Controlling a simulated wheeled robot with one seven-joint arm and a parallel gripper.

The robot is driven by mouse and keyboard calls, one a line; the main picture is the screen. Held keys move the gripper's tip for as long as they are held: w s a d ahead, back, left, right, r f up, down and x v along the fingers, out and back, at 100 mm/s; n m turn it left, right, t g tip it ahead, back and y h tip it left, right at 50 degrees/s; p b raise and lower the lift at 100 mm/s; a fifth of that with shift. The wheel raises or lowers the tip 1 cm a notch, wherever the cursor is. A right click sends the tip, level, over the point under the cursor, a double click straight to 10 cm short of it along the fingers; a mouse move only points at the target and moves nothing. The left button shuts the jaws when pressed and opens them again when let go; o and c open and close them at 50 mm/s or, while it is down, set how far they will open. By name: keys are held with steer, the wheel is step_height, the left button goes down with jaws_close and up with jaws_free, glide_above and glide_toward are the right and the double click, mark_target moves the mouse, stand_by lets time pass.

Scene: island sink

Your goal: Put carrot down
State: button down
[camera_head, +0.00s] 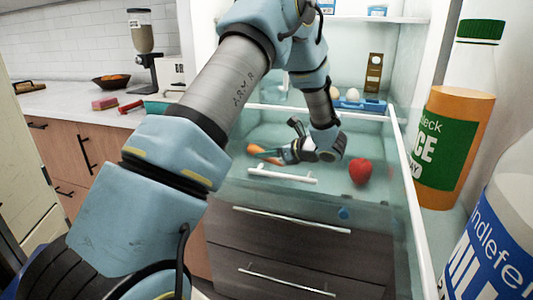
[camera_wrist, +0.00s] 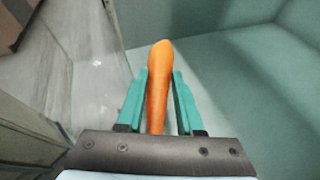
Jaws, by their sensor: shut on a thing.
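An orange carrot (camera_wrist: 158,80) is held between the two teal fingers of my gripper (camera_wrist: 160,92) in the wrist view. Its rounded end points away from the gripper. In the head view the carrot (camera_head: 254,149) shows at the left of my gripper (camera_head: 268,154). My gripper is shut on it, in or just above the clear fridge drawer (camera_head: 283,175). I cannot tell whether the carrot touches the drawer floor. My wrist and arm hide part of the drawer.
A red apple-like fruit (camera_head: 360,171) lies at the drawer's right. Eggs and a blue tray (camera_head: 361,105) sit on the shelf behind. A juice bottle (camera_head: 455,130) and a milk bottle (camera_head: 503,235) stand at the right. The counter (camera_head: 65,101) is at the left.

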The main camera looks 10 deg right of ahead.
steer(key=shift+f+b, duration=0.65)
steer(key=shift+b, duration=0.35)
steer(key=c, duration=0.5)
jaws_free()
steer(key=shift+r, duration=0.1)
steer(key=r+p, duration=0.1)
steer(key=p, duration=0.1)
steer(key=shift+r+p, duration=0.4)
steer(key=b+v, duration=0.1)
steer(key=v, duration=0.2)
steer(key=b+v, duration=0.1)
steer(key=v, duration=0.3)
steer(key=shift+s+d+f, duration=0.1)
steer(key=shift+s+f, duration=0.05)
steer(key=shift+f, duration=0.05)
